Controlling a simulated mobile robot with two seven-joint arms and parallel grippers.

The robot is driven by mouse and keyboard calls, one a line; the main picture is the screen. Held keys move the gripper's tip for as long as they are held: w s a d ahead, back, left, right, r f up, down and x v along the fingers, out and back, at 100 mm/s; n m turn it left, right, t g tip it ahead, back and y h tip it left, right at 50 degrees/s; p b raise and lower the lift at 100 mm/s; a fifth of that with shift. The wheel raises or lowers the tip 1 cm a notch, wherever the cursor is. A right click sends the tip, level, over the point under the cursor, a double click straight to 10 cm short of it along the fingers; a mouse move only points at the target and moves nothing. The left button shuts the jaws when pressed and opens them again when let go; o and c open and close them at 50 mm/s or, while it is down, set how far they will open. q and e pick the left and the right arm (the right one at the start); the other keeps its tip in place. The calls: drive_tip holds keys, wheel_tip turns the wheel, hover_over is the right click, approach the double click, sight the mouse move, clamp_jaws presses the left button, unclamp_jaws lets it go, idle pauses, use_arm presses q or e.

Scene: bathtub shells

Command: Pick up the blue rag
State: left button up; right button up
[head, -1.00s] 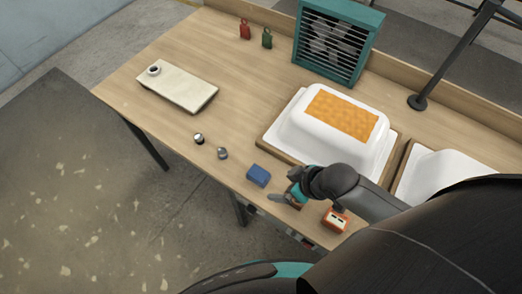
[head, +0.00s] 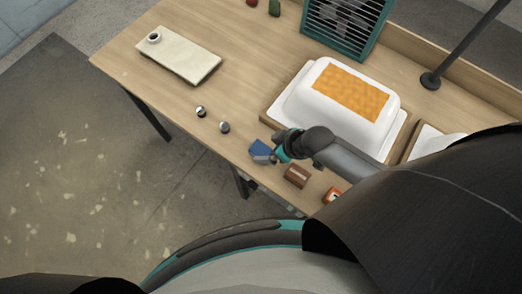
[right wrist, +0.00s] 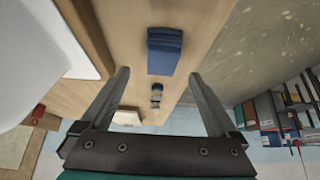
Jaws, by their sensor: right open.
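The blue rag (head: 260,147) is a small folded block on the wooden table near its front edge. My right gripper (head: 265,157) is at its near side in the head view and hides part of it. In the right wrist view the blue rag (right wrist: 164,50) lies beyond the fingertips and roughly between their lines. The right gripper (right wrist: 157,75) is open, with nothing between its fingers. I cannot tell whether it touches the rag. My left gripper is not in view.
A white tub shell (head: 335,115) with an orange patch stands behind the rag. A brown box (head: 297,175) and an orange item (head: 333,195) lie to the right. Two small round metal pieces (head: 224,127) lie to the left. A pale slab (head: 180,58) with a cup is farther left.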

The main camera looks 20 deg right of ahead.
sight(262, 149)
drive_tip(key=shift+b+x, duration=0.65)
drive_tip(key=shift+x, duration=2.05)
drive_tip(key=shift+s+f, duration=0.1)
drive_tip(key=shift+s, duration=0.05)
drive_tip(key=shift+c, duration=0.3)
drive_tip(key=c, duration=1.4)
